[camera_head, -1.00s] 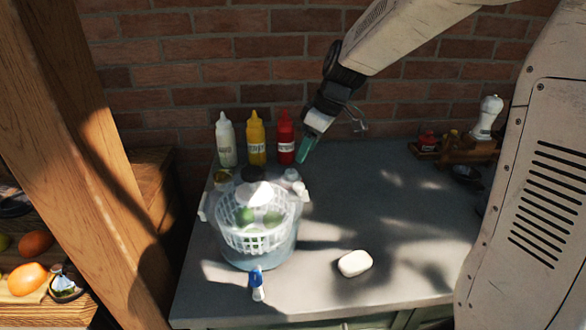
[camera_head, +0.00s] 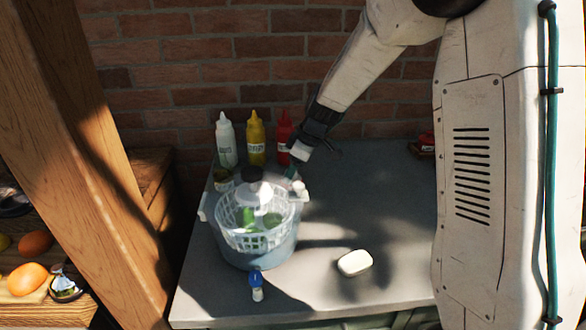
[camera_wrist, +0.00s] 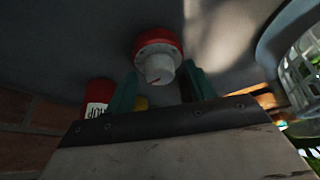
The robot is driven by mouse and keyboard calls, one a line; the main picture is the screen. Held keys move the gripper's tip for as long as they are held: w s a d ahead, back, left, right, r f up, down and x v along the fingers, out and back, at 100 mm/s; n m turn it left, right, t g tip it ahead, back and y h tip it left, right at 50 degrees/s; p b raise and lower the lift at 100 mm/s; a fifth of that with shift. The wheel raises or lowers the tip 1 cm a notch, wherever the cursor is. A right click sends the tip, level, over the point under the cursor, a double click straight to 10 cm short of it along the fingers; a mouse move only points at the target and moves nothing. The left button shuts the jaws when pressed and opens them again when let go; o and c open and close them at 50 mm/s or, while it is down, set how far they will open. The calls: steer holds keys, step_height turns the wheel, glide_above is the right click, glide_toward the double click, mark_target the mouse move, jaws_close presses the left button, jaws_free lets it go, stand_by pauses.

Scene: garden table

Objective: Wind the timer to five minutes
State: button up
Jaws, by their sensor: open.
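The timer (camera_wrist: 158,50) shows in the wrist view as a round red body with a white knob (camera_wrist: 160,69) facing my gripper. I cannot make it out surely in the head view. My gripper (camera_wrist: 161,78) is open, with one teal finger on each side of the knob in the picture. I cannot tell whether the fingers touch it. In the head view my gripper (camera_head: 291,172) points down behind the salad spinner (camera_head: 262,250), in front of the red ketchup bottle (camera_head: 284,128).
A yellow bottle (camera_head: 256,138) and a white bottle (camera_head: 226,140) stand by the brick wall. A blue-capped small bottle (camera_head: 256,286) and a white soap-like block (camera_head: 355,262) lie near the front. The grey tabletop (camera_head: 375,200) is largely clear on the right.

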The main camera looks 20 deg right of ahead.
steer(key=c, duration=1)
steer(key=shift+o, duration=0.2)
steer(key=shift+m, duration=0.4)
steer(key=m+h, duration=0.1)
steer(key=m, duration=0.1)
steer(key=m+t, duration=0.1)
steer(key=m, duration=0.2)
steer(key=shift+s+a+h, duration=0.1)
steer(key=shift+a+h, duration=0.05)
steer(key=shift+h, duration=0.25)
steer(key=m+h, duration=0.1)
steer(key=m, duration=0.2)
steer(key=m+h, duration=0.1)
steer(key=m, duration=0.1)
steer(key=shift+a+m+t, duration=0.1)
steer(key=shift+m+t, duration=0.3)
